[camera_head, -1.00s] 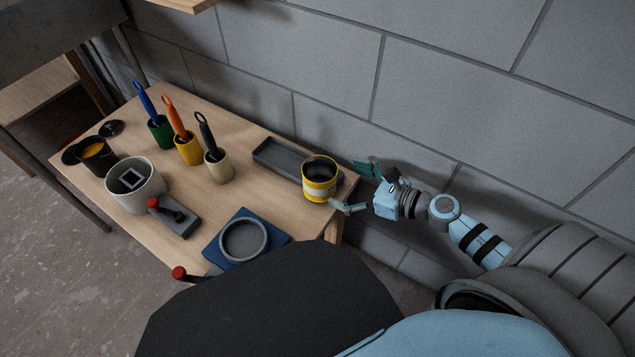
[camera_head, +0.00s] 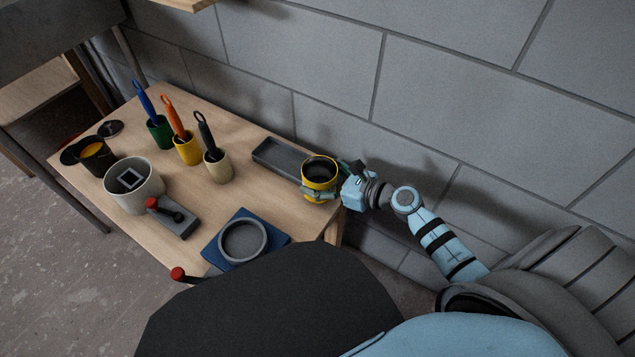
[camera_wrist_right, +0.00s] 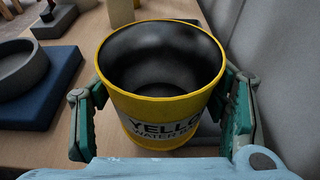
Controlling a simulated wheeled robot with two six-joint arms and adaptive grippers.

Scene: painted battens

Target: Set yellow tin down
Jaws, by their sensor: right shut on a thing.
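The yellow tin (camera_head: 319,172) stands upright at the right end of the wooden table, at the near end of a grey tray. It is open at the top with a dark inside, and it also shows in the right wrist view (camera_wrist_right: 150,103), with a label reading "YELLO" and "WATER". My right gripper (camera_head: 322,190) is shut on the tin from the right, with a green finger pad on each side of it (camera_wrist_right: 165,115). Whether the tin's base touches the table or tray is hidden. My left gripper is not in view.
The long grey tray (camera_head: 274,157) lies along the wall side. A blue block with a round grey dish (camera_head: 267,258) is nearer. Green, yellow and cream cups (camera_head: 218,170) hold brushes. A white pot (camera_head: 115,182) and a black tin (camera_head: 97,165) stand left. The grey wall is close behind.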

